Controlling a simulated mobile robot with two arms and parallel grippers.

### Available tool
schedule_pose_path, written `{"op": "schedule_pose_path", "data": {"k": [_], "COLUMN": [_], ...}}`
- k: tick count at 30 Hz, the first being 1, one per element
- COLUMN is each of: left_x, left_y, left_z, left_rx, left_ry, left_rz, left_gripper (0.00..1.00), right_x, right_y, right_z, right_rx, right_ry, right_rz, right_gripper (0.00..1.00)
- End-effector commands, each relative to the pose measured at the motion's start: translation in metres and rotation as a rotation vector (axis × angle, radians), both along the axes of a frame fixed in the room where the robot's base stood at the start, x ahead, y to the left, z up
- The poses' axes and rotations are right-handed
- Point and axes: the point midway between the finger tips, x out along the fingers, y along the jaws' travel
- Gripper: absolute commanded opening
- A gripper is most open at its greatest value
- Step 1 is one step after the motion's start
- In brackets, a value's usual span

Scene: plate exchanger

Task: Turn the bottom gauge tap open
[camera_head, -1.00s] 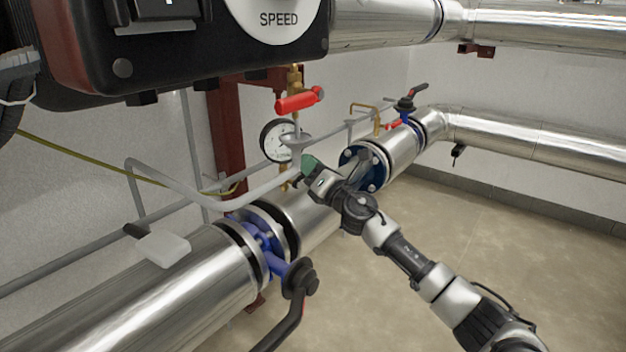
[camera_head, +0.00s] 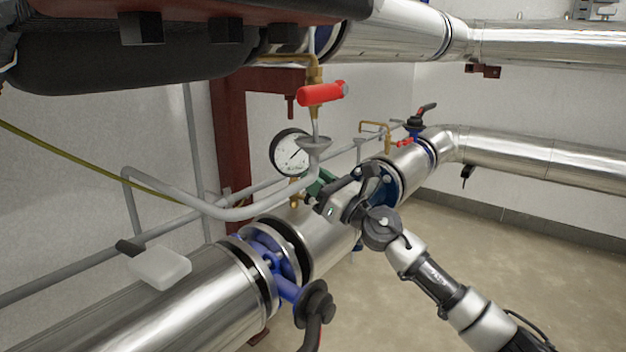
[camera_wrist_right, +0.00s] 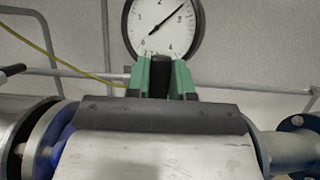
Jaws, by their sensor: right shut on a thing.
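The round white pressure gauge (camera_head: 290,152) stands above the lower silver pipe, and its dial fills the top of the right wrist view (camera_wrist_right: 163,25). Brass fittings (camera_head: 294,194) show below it, partly hidden by my right gripper (camera_head: 318,183). My right gripper, with green fingertips, is just below and right of the gauge. In the right wrist view, the fingertips (camera_wrist_right: 160,78) are shut on a short dark piece below the dial, which looks like the tap's handle. How far the tap is turned cannot be told. My left gripper is out of view.
A red-handled tap (camera_head: 322,93) hangs above the gauge. A blue valve (camera_head: 275,265) with a dark lever sits on the lower pipe. The floor at right is clear.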

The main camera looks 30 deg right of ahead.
Motion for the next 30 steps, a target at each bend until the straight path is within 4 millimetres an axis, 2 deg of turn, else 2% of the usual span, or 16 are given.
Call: {"op": "schedule_pose_path", "data": {"k": [12,13,18,30], "left_x": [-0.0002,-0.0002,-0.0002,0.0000], "left_y": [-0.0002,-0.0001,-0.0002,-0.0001], "left_z": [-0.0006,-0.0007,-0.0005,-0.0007], "left_rx": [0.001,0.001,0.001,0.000], "left_ry": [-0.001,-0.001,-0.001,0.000], "left_rz": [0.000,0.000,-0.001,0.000], "left_gripper": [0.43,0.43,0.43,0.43], "right_x": [-0.0013,-0.0013,-0.0013,-0.0075], "right_y": [0.0011,0.0012,0.0008,-0.0021], "right_z": [-0.0028,-0.0028,-0.0020,-0.0046], "right_rx": [-0.015,-0.015,-0.012,-0.007], "right_ry": [0.001,0.001,0.000,0.000], "right_rz": [0.001,0.001,0.001,0.000], "right_gripper": [0.00,0.24,0.48,0.48]}}
